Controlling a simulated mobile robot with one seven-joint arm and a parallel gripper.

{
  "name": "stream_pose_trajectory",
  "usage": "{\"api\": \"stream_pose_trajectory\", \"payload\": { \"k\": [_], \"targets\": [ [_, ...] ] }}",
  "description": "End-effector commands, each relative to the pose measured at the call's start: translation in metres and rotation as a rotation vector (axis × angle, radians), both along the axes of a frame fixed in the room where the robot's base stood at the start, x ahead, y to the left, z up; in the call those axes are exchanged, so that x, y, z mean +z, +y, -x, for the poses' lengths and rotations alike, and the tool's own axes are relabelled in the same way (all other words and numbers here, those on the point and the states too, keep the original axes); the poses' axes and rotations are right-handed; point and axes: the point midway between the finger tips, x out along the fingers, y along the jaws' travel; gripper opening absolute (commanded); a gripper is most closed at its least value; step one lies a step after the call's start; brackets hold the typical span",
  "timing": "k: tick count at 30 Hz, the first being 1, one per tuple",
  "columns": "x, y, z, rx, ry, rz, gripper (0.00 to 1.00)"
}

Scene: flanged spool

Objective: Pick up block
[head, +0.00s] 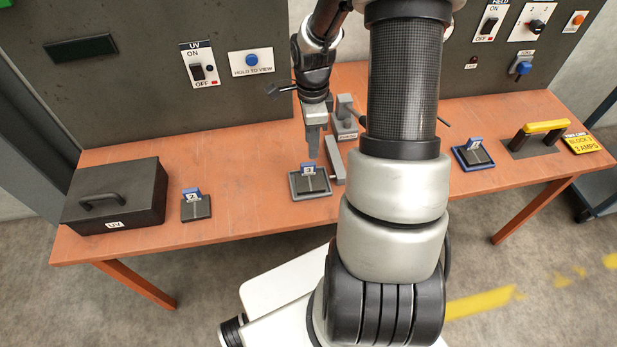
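The left block (196,209) is near the black box. The middle block (311,185) sits on a grey tray-like base (297,194). The right block (473,157) lies to the right of my arm. My gripper (313,155) points down just above and behind the middle block's tab. From this angle I cannot tell whether its fingers touch the block or how far apart they are.
A black handled box (118,197) labelled UV stands at the table's left end. A grey fixture (344,125) and bar (334,160) stand close right of my gripper. A yellow handle (546,127) and yellow sign (582,143) are far right. Dark switch panels rise behind.

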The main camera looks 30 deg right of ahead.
Motion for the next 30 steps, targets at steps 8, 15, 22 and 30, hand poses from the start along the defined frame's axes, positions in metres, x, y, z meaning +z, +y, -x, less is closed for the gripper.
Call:
{"api": "stream_pose_trajectory", "payload": {
  "k": [8, 15, 22, 30],
  "targets": [
    [-0.049, 0.001, 0.000, 0.001, 0.002, -0.002, 0.34],
    [-0.066, 0.002, -0.002, 0.000, 0.003, -0.002, 0.34],
    [-0.100, 0.006, -0.008, 0.001, 0.002, -0.002, 0.34],
    [-0.107, 0.005, -0.009, 0.000, -0.001, 0.000, 0.34]
  ]
}}
